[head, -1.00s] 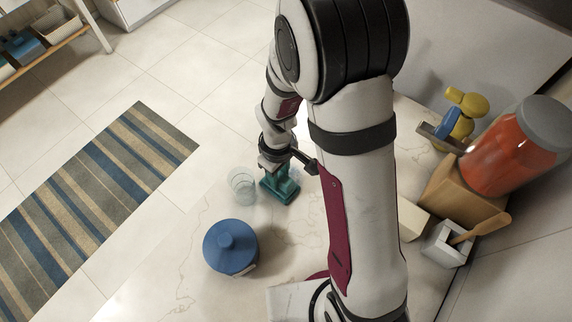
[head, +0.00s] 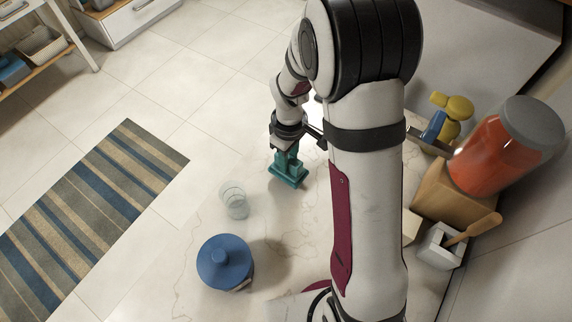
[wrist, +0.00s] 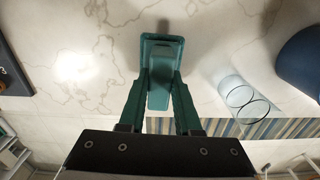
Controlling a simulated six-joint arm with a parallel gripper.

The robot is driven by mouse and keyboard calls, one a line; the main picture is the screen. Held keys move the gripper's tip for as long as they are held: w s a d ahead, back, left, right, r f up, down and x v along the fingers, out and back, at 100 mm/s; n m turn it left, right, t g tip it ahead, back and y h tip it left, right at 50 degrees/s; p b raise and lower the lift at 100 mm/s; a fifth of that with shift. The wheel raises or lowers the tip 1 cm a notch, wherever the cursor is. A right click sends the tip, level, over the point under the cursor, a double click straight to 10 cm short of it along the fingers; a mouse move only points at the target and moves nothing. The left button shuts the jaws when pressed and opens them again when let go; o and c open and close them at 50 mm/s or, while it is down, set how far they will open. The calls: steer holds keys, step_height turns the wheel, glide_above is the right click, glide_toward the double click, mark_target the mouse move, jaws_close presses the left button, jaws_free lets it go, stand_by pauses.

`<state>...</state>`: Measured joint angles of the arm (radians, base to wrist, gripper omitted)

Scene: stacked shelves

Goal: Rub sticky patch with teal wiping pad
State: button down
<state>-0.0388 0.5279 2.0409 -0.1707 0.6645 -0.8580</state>
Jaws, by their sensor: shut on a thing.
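The teal wiping pad (head: 288,172) is a block with a handle, out over the pale marble-look counter (head: 185,270). My gripper (wrist: 160,88) is shut on its handle, with one finger on each side. The pad (wrist: 162,42) also shows in the wrist view, its base pointing away from the gripper. It is at or just above the counter; I cannot tell whether it touches. No sticky patch stands out clearly from the brown veins of the counter in either view.
A clear glass (head: 234,200) and a blue lidded pot (head: 225,262) stand left of my arm. At the right are a red jar with a grey lid (head: 497,150), a white holder with a wooden utensil (head: 440,246) and a yellow-and-blue object (head: 449,118).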

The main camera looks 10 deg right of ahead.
steer(key=shift+r, duration=2.85)
